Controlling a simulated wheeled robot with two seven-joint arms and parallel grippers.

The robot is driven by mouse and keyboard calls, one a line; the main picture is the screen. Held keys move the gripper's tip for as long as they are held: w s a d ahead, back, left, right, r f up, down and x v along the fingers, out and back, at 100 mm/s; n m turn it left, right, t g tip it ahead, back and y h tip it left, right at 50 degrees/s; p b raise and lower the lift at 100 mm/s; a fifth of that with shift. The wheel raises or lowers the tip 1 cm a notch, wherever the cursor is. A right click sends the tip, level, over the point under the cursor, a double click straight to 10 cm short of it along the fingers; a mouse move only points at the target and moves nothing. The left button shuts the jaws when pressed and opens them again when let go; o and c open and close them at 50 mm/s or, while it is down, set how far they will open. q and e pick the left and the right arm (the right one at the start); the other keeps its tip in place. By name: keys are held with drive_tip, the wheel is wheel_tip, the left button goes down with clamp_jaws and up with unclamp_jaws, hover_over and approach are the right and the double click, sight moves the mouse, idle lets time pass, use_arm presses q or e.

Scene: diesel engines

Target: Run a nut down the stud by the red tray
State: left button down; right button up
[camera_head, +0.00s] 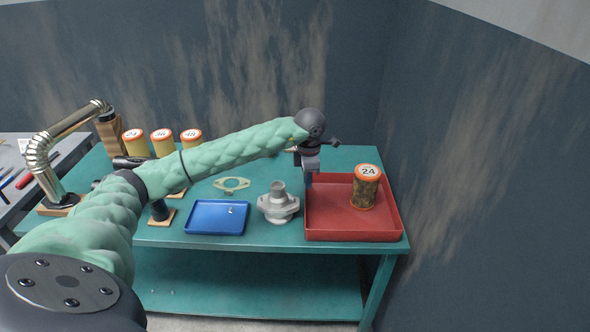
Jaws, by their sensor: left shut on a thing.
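My left arm reaches across the bench from the left. Its gripper (309,181) points down at the left back edge of the red tray (330,232), right of and behind the grey metal housing (278,208). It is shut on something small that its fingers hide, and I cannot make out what. No stud can be made out by the red tray; the gripper may cover it. The blue tray (205,230) lies left of the housing with a small metal piece (231,210) in it, perhaps a nut. My right gripper is out of view.
A jar marked 24 (366,190) stands in the red tray. A flat gasket (231,184) lies behind the blue tray. Several lidded jars (162,144) stand at the back left, near a bent metal pipe (68,126). The green bench (355,158) is bare at the back right.

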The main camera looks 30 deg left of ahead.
use_arm(q)
drive_tip(key=shift+s+a+f+n, duration=0.1)
drive_tip(key=shift+a+f+n, duration=0.25)
drive_tip(key=shift+a+n, duration=0.4)
drive_tip(key=shift+s+a+f+n, duration=0.1)
drive_tip(key=shift+a+f+n, duration=0.3)
drive_tip(key=shift+a+n, duration=0.35)
drive_tip(key=shift+s+a+f+n, duration=0.1)
drive_tip(key=shift+a+f+n, duration=0.25)
drive_tip(key=shift+a+n, duration=0.4)
drive_tip(key=shift+f, duration=1.05)
drive_tip(key=shift+f+b, duration=0.35)
drive_tip(key=shift+f, duration=0.55)
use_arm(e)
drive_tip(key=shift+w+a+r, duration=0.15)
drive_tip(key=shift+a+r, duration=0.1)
